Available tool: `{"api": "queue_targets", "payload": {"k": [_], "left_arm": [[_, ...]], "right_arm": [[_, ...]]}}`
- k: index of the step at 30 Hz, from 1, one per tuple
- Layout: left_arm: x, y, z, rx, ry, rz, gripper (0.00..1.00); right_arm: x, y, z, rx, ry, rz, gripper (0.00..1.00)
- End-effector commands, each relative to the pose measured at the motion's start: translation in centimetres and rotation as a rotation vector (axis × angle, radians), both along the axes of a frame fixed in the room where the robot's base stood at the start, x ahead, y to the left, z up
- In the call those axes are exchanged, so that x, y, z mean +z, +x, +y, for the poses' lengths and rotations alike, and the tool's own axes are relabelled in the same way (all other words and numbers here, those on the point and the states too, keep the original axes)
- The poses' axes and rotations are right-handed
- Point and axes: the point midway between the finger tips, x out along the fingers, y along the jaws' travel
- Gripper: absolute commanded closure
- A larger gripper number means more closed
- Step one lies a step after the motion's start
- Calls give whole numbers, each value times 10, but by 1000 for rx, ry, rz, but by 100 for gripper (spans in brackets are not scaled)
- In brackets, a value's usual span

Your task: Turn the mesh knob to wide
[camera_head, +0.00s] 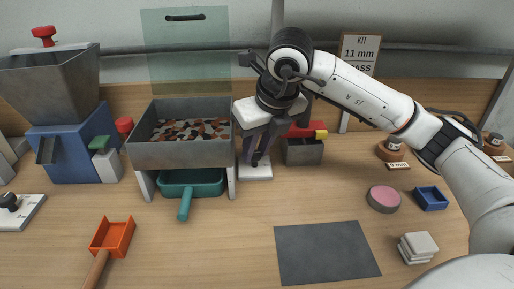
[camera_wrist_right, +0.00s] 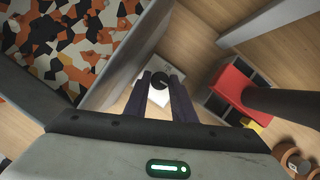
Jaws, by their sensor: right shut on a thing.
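The mesh knob is a small black round knob (camera_wrist_right: 160,84) on a white base plate (camera_head: 257,174), just right of the grey sieve box (camera_head: 180,154). My right gripper (camera_head: 256,160) points down over the plate, with its dark fingers closed around the knob. In the right wrist view the knob sits between the two fingertips (camera_wrist_right: 161,88), with a light line on its top. The fingers mostly hide the knob in the head view. Any marks for its settings are too small or hidden to read. My left gripper is not in view.
The sieve box holds several orange, black and white chips, with a teal tray (camera_head: 192,184) beneath. A small grey bin (camera_head: 304,152) with red and yellow parts stands close right of my gripper. A blue hopper machine (camera_head: 75,145) stands left. A grey mat (camera_head: 326,253) lies bare in front.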

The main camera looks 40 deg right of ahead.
Motion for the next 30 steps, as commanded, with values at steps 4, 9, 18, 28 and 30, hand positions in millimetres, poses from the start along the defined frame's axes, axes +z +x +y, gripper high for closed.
{"api": "queue_targets", "payload": {"k": [4, 9, 18, 28, 30], "left_arm": [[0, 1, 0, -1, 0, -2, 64], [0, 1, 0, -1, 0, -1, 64], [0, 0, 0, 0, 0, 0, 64], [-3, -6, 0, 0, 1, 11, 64], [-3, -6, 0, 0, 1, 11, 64]], "right_arm": [[1, 0, 1, -58, 0, -2, 99], [1, 1, 1, -96, 0, -3, 99], [1, 1, 1, -111, 1, -2, 99], [1, 0, 1, -110, 0, -1, 59], [1, 0, 1, -109, 0, -1, 59]]}}
